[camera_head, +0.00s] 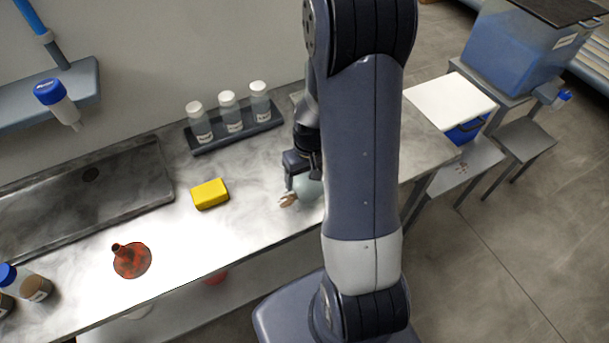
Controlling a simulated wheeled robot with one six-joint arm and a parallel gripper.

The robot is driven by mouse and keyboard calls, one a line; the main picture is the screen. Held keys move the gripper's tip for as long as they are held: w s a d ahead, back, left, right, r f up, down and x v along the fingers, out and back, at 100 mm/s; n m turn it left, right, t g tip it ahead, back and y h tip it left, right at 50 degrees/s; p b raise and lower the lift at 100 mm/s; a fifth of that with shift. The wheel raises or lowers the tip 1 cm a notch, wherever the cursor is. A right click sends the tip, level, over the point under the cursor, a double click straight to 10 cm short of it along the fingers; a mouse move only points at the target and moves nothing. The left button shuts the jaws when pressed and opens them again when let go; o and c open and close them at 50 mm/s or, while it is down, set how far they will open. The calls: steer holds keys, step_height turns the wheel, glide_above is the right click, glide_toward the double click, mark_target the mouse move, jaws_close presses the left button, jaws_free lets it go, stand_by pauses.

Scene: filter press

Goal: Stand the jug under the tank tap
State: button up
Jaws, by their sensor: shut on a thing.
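My gripper (291,182) is over the bench, just left of my arm link, pointing down. It is shut on a pale teal thing (308,189), which looks like the jug. My gripper and arm hide most of it, so its shape and whether it touches the bench cannot be told. A small tan part shows beside the gripper's tip. The tank (507,52) is a blue translucent box with a dark lid, at the top right. Its tap (560,99), with a blue handle, sticks out near the tank's lower right. A low grey stand (526,138) is below the tap, its top bare.
On the bench (180,258) are a yellow sponge (210,194), a red funnel (132,260) and a rack (236,137) with three white-capped bottles. A sink (130,196) is at left. A white-lidded blue box (450,101) stands between bench and tank. The floor at right is clear.

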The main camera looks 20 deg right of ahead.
steer(key=shift+f, duration=0.1)
steer(key=o, duration=0.6)
steer(key=shift+f, duration=0.1)
steer(key=o, duration=0.5)
